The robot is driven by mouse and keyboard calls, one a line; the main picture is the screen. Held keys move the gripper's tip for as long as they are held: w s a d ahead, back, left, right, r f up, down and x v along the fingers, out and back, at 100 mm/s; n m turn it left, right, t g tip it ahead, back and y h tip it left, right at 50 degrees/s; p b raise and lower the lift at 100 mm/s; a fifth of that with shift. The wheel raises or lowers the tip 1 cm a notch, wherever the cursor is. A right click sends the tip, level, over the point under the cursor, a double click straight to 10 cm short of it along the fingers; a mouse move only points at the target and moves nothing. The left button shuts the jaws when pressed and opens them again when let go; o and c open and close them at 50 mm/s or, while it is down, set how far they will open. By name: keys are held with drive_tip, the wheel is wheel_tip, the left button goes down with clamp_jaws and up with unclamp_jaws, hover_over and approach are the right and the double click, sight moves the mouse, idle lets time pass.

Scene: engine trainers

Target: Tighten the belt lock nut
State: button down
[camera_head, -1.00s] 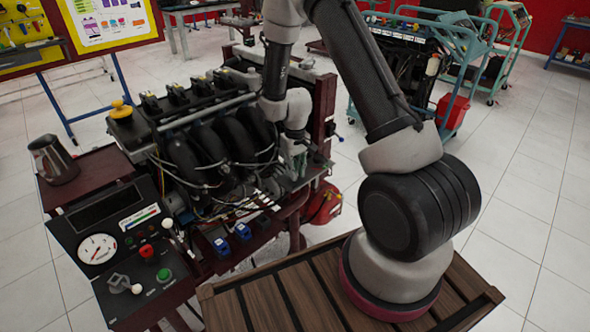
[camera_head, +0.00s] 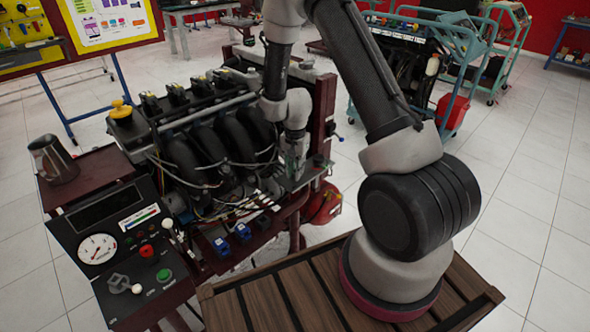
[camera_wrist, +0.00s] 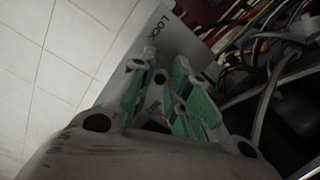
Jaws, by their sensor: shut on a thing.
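A grey plate (camera_wrist: 190,48) marked "LOCK" shows in the wrist view, just beyond my fingers. My gripper (camera_wrist: 168,92) has green-padded fingers closed in front of this plate. In the head view my gripper (camera_head: 292,160) reaches down at the right end of the engine trainer (camera_head: 215,140). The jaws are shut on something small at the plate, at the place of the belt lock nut. The nut itself is mostly hidden by the fingers, and its tightness cannot be told.
Bundles of coloured wires (camera_wrist: 262,38) lie close to the right of my fingers in the wrist view. A control panel (camera_head: 115,235) with a gauge and a metal jug (camera_head: 52,158) stand at the left. A wooden slatted platform (camera_head: 262,300) is in front.

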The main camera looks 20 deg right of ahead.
drive_tip(key=shift+m, duration=2.2)
drive_tip(key=c, duration=1.3)
unclamp_jaws()
drive_tip(key=shift+r, duration=0.1)
wheel_tip(320, 180, up, 12)
drive_tip(key=shift+f, duration=0.1)
